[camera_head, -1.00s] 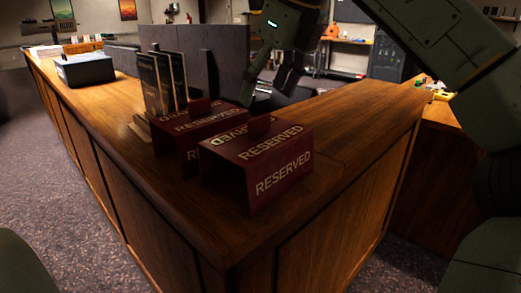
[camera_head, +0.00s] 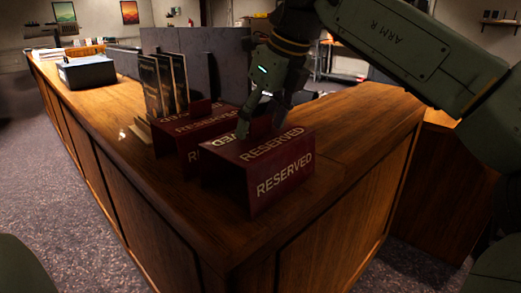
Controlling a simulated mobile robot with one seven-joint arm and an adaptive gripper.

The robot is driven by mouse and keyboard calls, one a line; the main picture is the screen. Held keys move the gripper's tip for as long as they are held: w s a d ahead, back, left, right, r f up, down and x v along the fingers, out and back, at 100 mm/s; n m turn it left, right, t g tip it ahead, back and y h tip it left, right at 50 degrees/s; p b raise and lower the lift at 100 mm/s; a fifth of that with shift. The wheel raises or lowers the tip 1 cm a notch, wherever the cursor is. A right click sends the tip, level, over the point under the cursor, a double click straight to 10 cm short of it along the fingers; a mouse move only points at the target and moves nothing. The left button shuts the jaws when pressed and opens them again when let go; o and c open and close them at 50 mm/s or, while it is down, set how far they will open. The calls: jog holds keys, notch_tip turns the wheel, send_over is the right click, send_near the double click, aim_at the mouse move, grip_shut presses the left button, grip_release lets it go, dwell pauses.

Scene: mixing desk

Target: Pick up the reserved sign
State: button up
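The front sign (camera_head: 272,178) is nearest, close to the counter's corner. The rear sign (camera_head: 181,140) stands just behind it to the left, partly hidden by it. My gripper (camera_head: 262,124) points down at the top of the front sign, with its fingers around the place of the sign's top tab. The fingers are spread apart, with one in front to the left and one to the right. The tab is hidden by the fingers, and I cannot tell whether they touch it.
The counter (camera_head: 335,190) is bare to the right of the signs. Dark upright books (camera_head: 165,83) stand behind the rear sign, with a grey partition (camera_head: 214,60) beyond them. A black box (camera_head: 86,71) sits farther along the counter at left.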

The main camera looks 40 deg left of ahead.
jog(key=c, duration=1.4)
jog(key=shift+r, duration=0.1)
jog(key=shift+c, duration=0.2)
